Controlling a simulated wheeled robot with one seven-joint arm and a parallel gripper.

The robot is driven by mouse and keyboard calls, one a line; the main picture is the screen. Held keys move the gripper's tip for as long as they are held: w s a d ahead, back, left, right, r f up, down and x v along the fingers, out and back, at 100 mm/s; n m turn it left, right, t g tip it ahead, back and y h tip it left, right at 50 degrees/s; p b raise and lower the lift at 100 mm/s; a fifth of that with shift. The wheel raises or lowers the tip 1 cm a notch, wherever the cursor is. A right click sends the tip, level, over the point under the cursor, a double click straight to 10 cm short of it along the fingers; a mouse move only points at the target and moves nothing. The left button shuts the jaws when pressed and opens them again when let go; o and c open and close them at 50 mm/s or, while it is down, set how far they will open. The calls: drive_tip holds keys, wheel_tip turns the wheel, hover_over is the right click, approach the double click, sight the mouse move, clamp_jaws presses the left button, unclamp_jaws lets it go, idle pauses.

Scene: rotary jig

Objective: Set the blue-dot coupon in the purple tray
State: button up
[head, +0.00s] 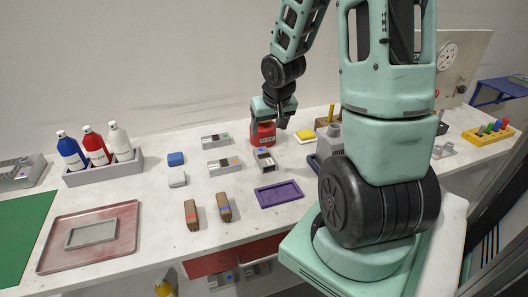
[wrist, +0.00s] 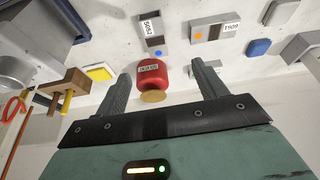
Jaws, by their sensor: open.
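The blue-dot coupon (head: 265,160) is a small grey block with a label, just in front of a red container on the white table. In the wrist view the coupon (wrist: 150,27) shows its label and a blue dot, beyond the red container. The purple tray (head: 279,195) lies nearer the front edge and looks empty. My gripper (head: 276,117) is above and beside the red container, apart from the coupon. In the wrist view my gripper (wrist: 162,82) is open, with the red container visible between its fingers; whether they touch it cannot be told.
The red container (head: 262,134) stands behind the coupon. An orange-dot coupon (head: 224,168) and another grey coupon (head: 215,141) lie to the left. Two brown blocks (head: 191,215) lie left of the tray. A yellow block (head: 305,135) is at the back. The table between coupon and tray is clear.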

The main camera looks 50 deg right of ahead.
drive_tip(key=b, duration=0.2)
hover_over(264, 156)
drive_tip(key=s+a, duration=0.2)
drive_tip(key=f, duration=1)
drive_tip(key=shift+s+d+f, duration=0.2)
drive_tip(key=shift+d+f, duration=0.05)
drive_tip(key=shift+f, duration=0.15)
drive_tip(key=shift+x, duration=2.85)
drive_tip(key=shift+d, duration=0.1)
drive_tip(key=c, duration=1.3)
drive_tip(key=shift+o, duration=0.2)
drive_tip(key=shift+w+r, duration=0.1)
